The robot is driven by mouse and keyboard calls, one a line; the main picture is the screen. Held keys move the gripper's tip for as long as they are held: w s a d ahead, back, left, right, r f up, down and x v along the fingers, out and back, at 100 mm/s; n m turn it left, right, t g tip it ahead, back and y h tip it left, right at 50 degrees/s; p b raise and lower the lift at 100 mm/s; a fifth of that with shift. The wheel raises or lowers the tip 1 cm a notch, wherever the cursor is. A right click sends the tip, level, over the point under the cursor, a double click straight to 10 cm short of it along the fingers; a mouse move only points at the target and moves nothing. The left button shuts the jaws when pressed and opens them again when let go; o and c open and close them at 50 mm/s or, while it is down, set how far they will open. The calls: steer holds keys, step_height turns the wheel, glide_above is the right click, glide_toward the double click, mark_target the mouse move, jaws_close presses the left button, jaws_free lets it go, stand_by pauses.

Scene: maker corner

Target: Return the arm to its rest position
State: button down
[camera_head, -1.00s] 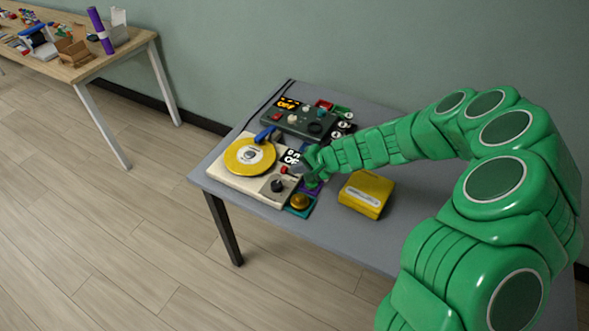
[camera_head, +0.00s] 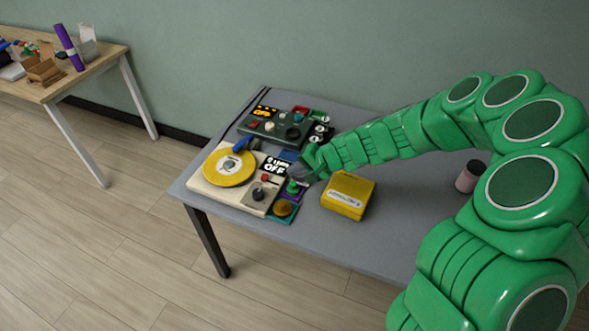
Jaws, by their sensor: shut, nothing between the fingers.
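My green arm reaches in from the right over the grey table (camera_head: 385,240). My gripper (camera_head: 306,168) is at the arm's end, low over the table, just right of the white device with the yellow disc (camera_head: 229,167). It is shut and appears empty, though its fingertips are small and partly hidden by the arm. A green-topped button (camera_head: 293,187) on a purple base is just below the gripper. Whether the gripper touches anything cannot be told.
A yellow box (camera_head: 348,195) lies close below my forearm. A dark control box (camera_head: 276,126) with knobs stands behind the white device. A jar with a black lid (camera_head: 469,176) stands near my arm. A wooden table (camera_head: 100,60) is at the far left. The grey table's front middle is clear.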

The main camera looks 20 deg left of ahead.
stand_by(0.3)
steer(key=s+d+r+n+g+h, duration=0.1)
steer(key=s+d+r+n, duration=0.1)
steer(key=s+d+r, duration=0.5)
steer(key=s+d+r+n+h, duration=0.1)
steer(key=s+d+r, duration=0.3)
steer(key=r, duration=0.4)
steer(key=s+d+r+m+h, duration=0.1)
steer(key=s+d+r+h, duration=0.1)
steer(key=s+d, duration=0.8)
steer(key=s+d+r+m+h, duration=0.2)
steer(key=s+d+h, duration=0.3)
steer(key=s+d, duration=0.5)
steer(key=d+r, duration=0.1)
steer(key=d, duration=0.7)
steer(key=shift+s+d+r+g, duration=0.2)
steer(key=shift+s+r+g, duration=0.1)
steer(key=shift+g, duration=0.1)
